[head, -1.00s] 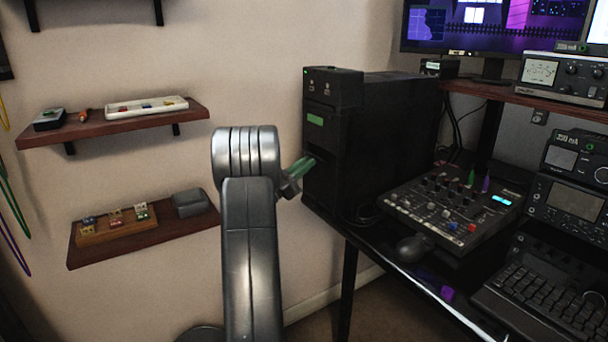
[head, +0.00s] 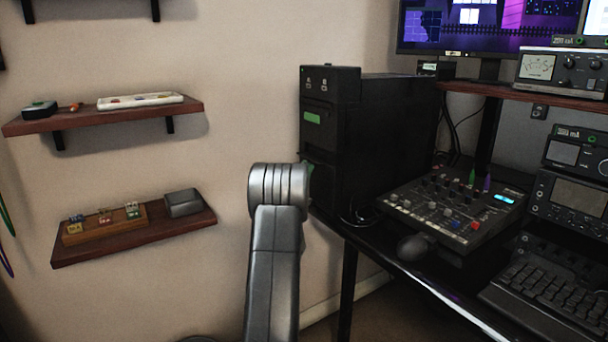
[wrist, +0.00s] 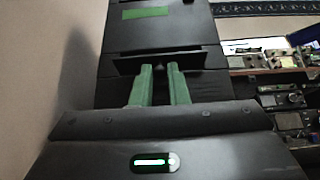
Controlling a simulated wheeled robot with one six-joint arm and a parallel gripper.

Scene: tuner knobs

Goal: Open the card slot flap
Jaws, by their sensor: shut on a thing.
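The black tower case (head: 385,130) stands on the desk, with a green label (head: 312,118) on its front; the label also shows in the wrist view (wrist: 146,12). Below the label, in the wrist view, the dark card slot flap (wrist: 204,58) is a wide plate that seems to stand out from the case front. My gripper (wrist: 160,68) has its two green fingers at the middle of the flap, shut on a small part of it between the tips. In the head view my arm hides most of the gripper and the flap.
A mixer (head: 452,208) and a mouse (head: 412,246) are on the desk right of the case. Two wall shelves with small items, the upper (head: 100,118) and lower (head: 135,240), are at left. Bare wall lies between shelves and case.

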